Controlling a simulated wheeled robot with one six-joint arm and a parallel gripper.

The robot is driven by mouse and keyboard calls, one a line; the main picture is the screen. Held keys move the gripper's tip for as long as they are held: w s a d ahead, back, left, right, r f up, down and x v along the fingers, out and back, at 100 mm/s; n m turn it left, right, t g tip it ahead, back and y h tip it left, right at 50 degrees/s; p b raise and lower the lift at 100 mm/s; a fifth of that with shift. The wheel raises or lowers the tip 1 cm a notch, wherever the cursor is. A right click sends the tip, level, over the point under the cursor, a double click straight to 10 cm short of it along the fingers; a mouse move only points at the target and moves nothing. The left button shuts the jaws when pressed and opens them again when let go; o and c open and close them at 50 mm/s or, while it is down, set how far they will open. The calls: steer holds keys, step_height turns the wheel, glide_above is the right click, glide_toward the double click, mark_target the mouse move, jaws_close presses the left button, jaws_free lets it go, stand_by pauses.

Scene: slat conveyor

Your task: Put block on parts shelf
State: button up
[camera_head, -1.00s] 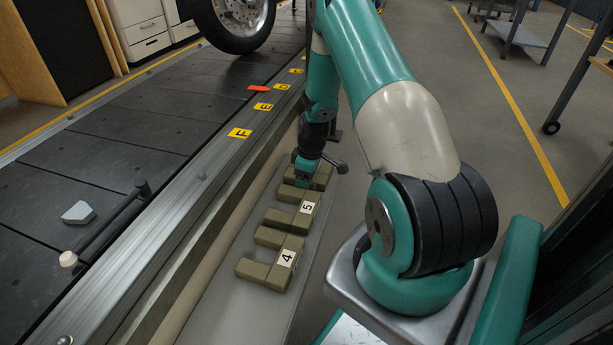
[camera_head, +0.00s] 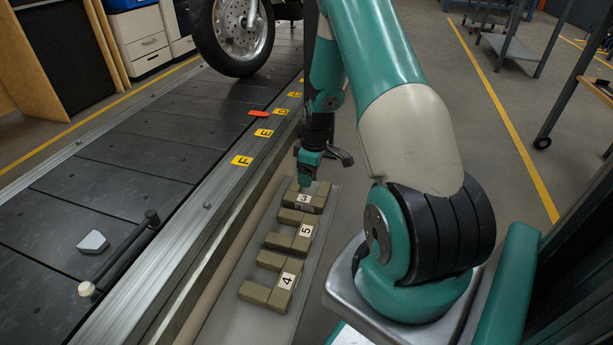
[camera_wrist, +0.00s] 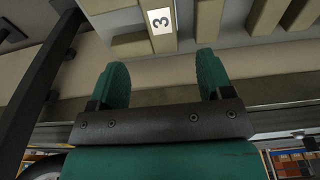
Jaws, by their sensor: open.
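My gripper (camera_head: 308,184) is open and empty just above the far olive piece marked 3 (camera_head: 312,201), on the long grey shelf (camera_head: 222,318) beside the conveyor. In the wrist view, its two green fingers (camera_wrist: 162,70) are apart, and the white label 3 (camera_wrist: 160,25) lies ahead between them. Nearer on the shelf are olive bracket-shaped pieces marked 5 (camera_head: 298,232) and 4 (camera_head: 280,287). Whether a separate block sits inside piece 3 I cannot tell. A pale grey angular block (camera_head: 93,242) lies on the conveyor at left.
The dark slat conveyor (camera_head: 150,160) has a metal edge with yellow letter tags (camera_head: 242,160). A motorcycle wheel (camera_head: 235,30) is at the back. Open floor lies to the right, with a grey cart (camera_head: 510,48).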

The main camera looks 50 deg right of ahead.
steer(key=shift+r, duration=0.4)
steer(key=w+a+r+n+y, duration=0.1)
steer(key=a+r, duration=0.8)
steer(key=a, duration=0.2)
steer(key=a+r+y, duration=0.1)
steer(key=a+r, duration=0.8)
steer(key=a, duration=0.3)
steer(key=s+a+r, duration=0.3)
steer(key=s+a, duration=0.2)
steer(key=s, duration=0.1)
steer(key=s+a+r+n+y, duration=0.1)
steer(key=s+a+r, duration=0.2)
steer(key=s+a, duration=0.2)
steer(key=s+a+r+g, duration=0.1)
steer(key=s+a+r, duration=0.3)
steer(key=s+a, duration=0.2)
steer(key=s, duration=0.2)
steer(key=shift+s+n+y, duration=0.3)
steer(key=shift+r, duration=0.1)
